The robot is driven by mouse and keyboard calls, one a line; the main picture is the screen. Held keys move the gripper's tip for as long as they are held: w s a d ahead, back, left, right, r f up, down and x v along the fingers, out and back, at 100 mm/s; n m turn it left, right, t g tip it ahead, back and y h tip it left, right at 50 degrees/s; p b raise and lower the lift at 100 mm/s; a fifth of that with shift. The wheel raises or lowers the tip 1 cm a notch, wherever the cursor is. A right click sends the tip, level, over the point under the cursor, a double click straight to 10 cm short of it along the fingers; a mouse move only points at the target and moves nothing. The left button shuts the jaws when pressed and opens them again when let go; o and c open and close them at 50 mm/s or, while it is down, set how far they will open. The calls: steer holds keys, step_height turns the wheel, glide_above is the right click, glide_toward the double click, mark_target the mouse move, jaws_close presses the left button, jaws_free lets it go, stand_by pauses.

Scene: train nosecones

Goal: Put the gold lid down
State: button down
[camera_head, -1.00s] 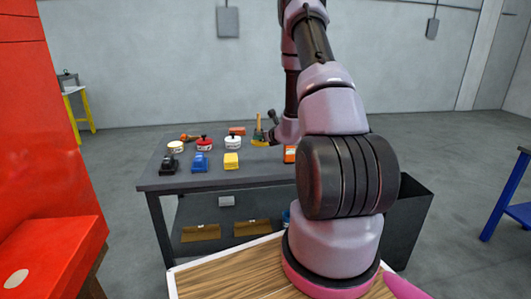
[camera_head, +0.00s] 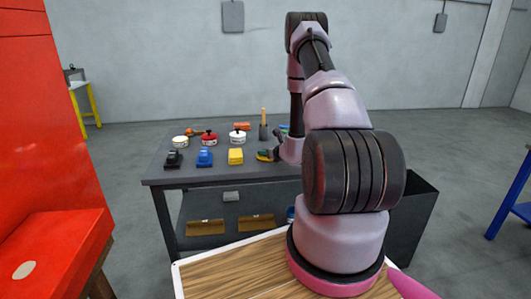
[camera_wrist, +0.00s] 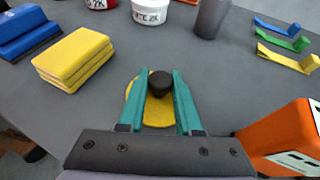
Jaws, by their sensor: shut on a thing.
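The gold lid (camera_wrist: 157,113) is a round yellow disc with a black knob (camera_wrist: 160,84), in the middle of the wrist view. My gripper (camera_wrist: 161,82) has teal fingers and is shut on the knob. In the head view the lid (camera_head: 264,155) shows small at my gripper (camera_head: 273,153), over the right part of the grey table (camera_head: 220,175). The lid is low, close to the tabletop; I cannot tell whether it touches. The fingers and knob hide part of the lid.
A white tub (camera_wrist: 150,11) and a dark cup (camera_wrist: 211,18) stand beyond. An orange box (camera_wrist: 283,138) stands close at right. Bare tabletop surrounds the lid.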

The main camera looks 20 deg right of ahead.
steer(key=c, duration=0.6)
jaws_free()
steer(key=shift+f, duration=0.1)
